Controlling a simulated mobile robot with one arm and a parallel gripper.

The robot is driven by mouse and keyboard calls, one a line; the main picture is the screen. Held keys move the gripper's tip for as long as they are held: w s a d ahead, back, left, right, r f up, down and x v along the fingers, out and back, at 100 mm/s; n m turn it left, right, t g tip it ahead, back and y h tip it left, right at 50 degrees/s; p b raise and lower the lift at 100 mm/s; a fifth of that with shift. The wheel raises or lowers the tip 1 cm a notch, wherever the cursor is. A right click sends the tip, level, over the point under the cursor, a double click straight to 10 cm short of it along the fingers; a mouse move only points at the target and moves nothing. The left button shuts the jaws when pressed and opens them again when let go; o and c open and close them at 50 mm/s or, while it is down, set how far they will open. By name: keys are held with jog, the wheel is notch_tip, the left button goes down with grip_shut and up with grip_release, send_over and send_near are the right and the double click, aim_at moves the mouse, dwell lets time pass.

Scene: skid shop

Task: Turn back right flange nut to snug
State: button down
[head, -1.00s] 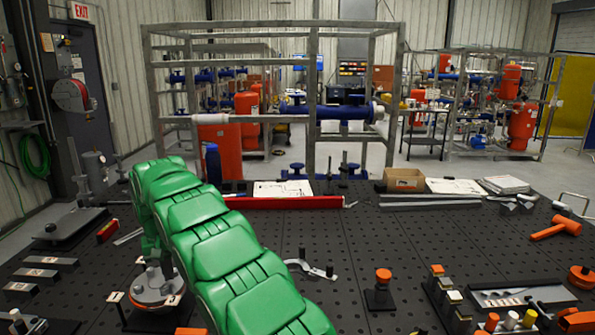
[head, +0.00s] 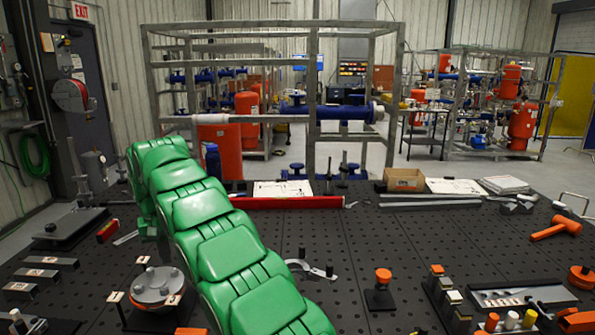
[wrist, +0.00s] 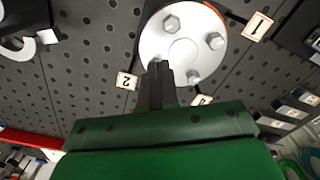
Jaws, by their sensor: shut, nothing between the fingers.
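The round flange (head: 150,297) is a pale metal disc with an orange edge, at the lower left of the head view. In the wrist view the flange (wrist: 152,42) shows three hex nuts: one upper left (wrist: 171,23), one at the right (wrist: 216,41) and one at the bottom (wrist: 193,76). The back right nut is not visible; my fingers cover the lower left part of the disc. My gripper (wrist: 160,68) is shut and empty, its tips in front of that part. I cannot tell whether they touch. In the head view the fingers are hidden behind my green arm.
Small number tags (wrist: 127,81) stand around the flange. Grey blocks (head: 46,268) lie to its left and a curved metal wrench-like part (head: 312,268) to its right. An orange-topped post (head: 382,287) stands further right. A red bar (head: 286,203) lies along the back.

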aim_at(174, 283)
jog(key=shift+w+d+f, duration=0.2)
jog(key=shift+d+f, duration=0.05)
jog(key=shift+f, duration=0.75)
jog(key=shift+w+d+f, duration=0.25)
jog(key=shift+f, duration=0.8)
jog(key=shift+w+d+f, duration=0.2)
jog(key=shift+d+f, duration=0.05)
jog(key=shift+f, duration=0.75)
jog(key=shift+s+a, duration=0.25)
jog(key=shift+a, duration=0.3)
jog(key=shift+s, duration=0.1)
jog(key=shift+s+d, duration=0.15)
jog(key=shift+s, duration=0.15)
jog(key=shift+r, duration=0.15)
jog(key=shift+r, duration=2.85)
jog(key=shift+w+r, duration=0.1)
jog(key=shift+w, duration=0.05)
